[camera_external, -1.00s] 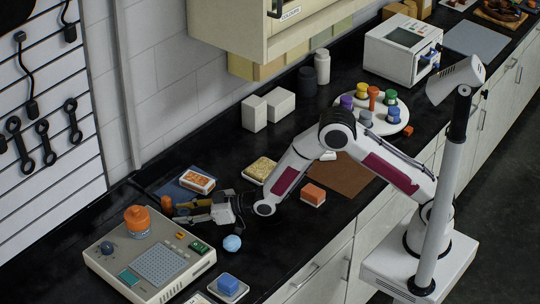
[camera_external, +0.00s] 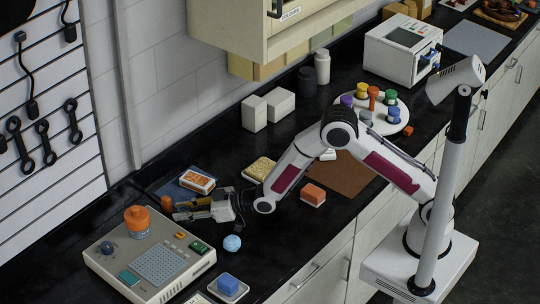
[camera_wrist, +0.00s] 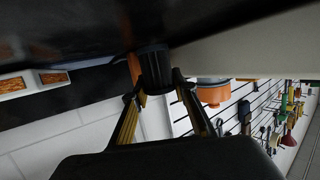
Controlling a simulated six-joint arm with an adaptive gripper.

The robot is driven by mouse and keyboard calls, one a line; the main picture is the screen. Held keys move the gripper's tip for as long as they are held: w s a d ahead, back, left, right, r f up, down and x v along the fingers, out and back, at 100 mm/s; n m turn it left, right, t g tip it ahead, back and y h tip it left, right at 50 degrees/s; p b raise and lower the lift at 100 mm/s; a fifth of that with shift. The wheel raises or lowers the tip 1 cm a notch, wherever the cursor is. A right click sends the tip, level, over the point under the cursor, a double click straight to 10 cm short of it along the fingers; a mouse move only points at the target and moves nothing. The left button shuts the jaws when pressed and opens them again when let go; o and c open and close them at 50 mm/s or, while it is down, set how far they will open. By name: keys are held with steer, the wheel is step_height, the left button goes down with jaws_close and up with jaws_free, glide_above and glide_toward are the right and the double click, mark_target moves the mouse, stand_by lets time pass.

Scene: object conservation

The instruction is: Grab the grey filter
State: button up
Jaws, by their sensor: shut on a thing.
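My gripper (camera_external: 179,210) is low over the dark counter, beside the beige instrument, with its fingers pointing left. In the wrist view its two fingers (camera_wrist: 155,88) are closed on the sides of a dark grey cylinder (camera_wrist: 155,68). This cylinder is hard to make out in the external view, where the fingers and dark counter hide it. I cannot tell from its look alone whether it is the grey filter. An orange piece (camera_external: 166,202) stands just beyond the fingertips; it also shows behind the cylinder in the wrist view (camera_wrist: 134,68).
The beige instrument (camera_external: 187,268) with an orange-topped jar (camera_external: 137,221) is at the left. A light blue ball (camera_external: 232,243) lies close below my gripper. An orange-and-white box (camera_external: 197,180) is behind it. A round white plate (camera_external: 397,103) with coloured pieces stands at the right.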

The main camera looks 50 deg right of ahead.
mark_target(183, 209)
steer(key=shift+r, duration=4.55)
